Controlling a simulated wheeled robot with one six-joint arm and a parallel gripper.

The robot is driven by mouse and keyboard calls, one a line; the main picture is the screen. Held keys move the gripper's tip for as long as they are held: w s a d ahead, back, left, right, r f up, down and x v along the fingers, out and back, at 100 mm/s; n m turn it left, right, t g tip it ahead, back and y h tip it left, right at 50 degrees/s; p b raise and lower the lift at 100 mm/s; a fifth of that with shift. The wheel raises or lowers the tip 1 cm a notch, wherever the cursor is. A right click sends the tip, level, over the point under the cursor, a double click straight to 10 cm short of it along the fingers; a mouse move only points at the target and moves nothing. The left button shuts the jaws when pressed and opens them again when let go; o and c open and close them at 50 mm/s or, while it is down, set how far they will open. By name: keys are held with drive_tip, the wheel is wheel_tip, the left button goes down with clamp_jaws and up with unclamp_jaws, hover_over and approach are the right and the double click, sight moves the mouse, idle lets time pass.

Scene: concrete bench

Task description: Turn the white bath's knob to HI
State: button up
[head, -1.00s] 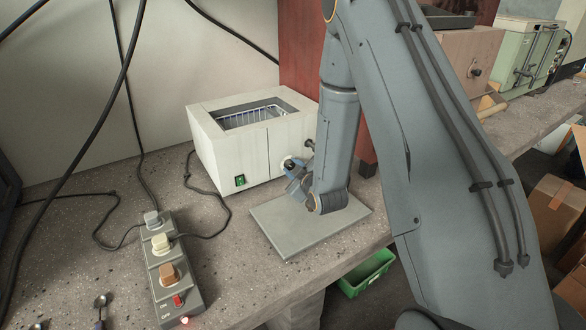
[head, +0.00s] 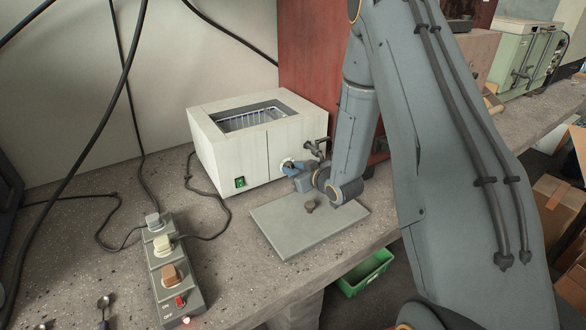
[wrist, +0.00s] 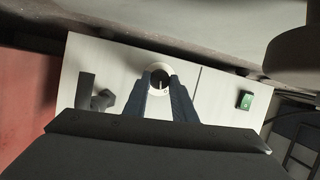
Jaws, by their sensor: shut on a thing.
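The white bath (head: 230,160) stands on the bench, with an open top and a wire rack inside. Its knob sits on the front panel. In the wrist view the knob (wrist: 160,79) is dark, in a round white dial, with a pale pointer mark roughly upright in the picture. The dial's lettering is too small to read. My gripper (head: 290,168) is at the panel, shut on the knob, with its blue fingers (wrist: 159,92) on either side of it. In the head view the gripper mostly hides the knob.
A dark tap (head: 316,148) juts from the panel beside the knob. A green switch (head: 240,182) is at the panel's other end. A grey plate (head: 285,235) with a small brown piece (head: 310,206) lies in front. A power strip (head: 170,265) stands left.

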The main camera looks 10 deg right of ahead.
drive_tip(key=m+y, duration=0.1)
drive_tip(key=m, duration=0.1)
drive_tip(key=m+y+p, duration=0.1)
drive_tip(key=shift+d+f+m+y, duration=0.1)
drive_tip(key=shift+d+m+y, duration=0.2)
drive_tip(key=shift+m, duration=0.1)
drive_tip(key=shift+w+f+m+y, duration=0.1)
drive_tip(key=shift+m+y, duration=0.8)
drive_tip(key=shift+m, duration=0.7)
drive_tip(key=o, duration=1)
drive_tip(key=shift+o, duration=0.2)
drive_tip(key=shift+d, duration=0.1)
drive_tip(key=v, duration=0.7)
drive_tip(key=shift+s+d+r+b, duration=0.2)
drive_tip(key=shift+s+d+b, duration=0.05)
drive_tip(key=shift+b, duration=0.15)
